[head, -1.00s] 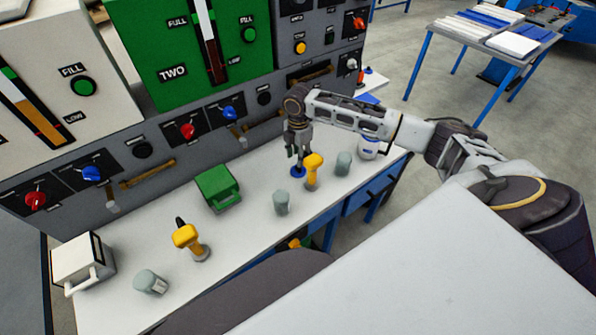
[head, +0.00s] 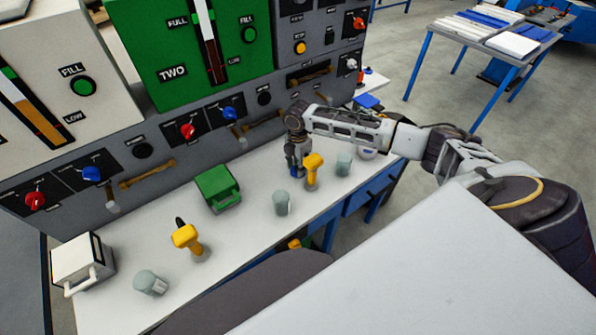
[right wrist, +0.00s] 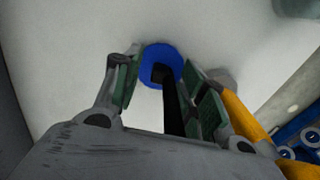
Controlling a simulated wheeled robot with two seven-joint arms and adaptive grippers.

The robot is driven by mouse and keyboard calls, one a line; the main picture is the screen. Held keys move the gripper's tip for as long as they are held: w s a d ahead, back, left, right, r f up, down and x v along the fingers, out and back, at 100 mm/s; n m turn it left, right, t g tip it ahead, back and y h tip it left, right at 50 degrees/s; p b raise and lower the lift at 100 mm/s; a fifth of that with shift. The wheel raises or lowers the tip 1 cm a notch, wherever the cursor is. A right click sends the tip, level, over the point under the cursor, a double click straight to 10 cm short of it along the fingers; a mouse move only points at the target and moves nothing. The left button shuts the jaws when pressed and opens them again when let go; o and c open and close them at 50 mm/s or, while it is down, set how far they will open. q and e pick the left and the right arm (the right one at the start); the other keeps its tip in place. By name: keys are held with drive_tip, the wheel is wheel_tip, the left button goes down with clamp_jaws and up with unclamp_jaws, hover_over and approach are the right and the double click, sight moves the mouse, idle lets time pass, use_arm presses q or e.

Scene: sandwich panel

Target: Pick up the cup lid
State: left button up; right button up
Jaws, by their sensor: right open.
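The blue cup lid (right wrist: 153,56) is a small round disc flat on the white bench, with a dark upright piece on it. In the head view only a sliver of the lid (head: 295,173) shows under my right gripper (head: 297,166). In the right wrist view my right gripper (right wrist: 166,88) is open, with one finger on each side of the lid's near part and the dark piece between them. I cannot tell whether the fingers touch it. My left gripper is not in view.
A yellow-handled tool (head: 313,165) stands close to the right of the gripper. A green box (head: 217,188) sits left, and the control panel (head: 150,155) rises behind.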

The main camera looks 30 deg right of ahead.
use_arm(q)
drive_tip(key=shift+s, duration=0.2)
use_arm(e)
drive_tip(key=shift+f, duration=0.1)
clamp_jaws()
idle(0.5)
wheel_tip(320, 180, up, 9)
drive_tip(key=shift+f, duration=0.15)
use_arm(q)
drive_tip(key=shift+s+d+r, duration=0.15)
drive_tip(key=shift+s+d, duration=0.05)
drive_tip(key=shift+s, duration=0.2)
use_arm(e)
drive_tip(key=shift+r, duration=0.7)
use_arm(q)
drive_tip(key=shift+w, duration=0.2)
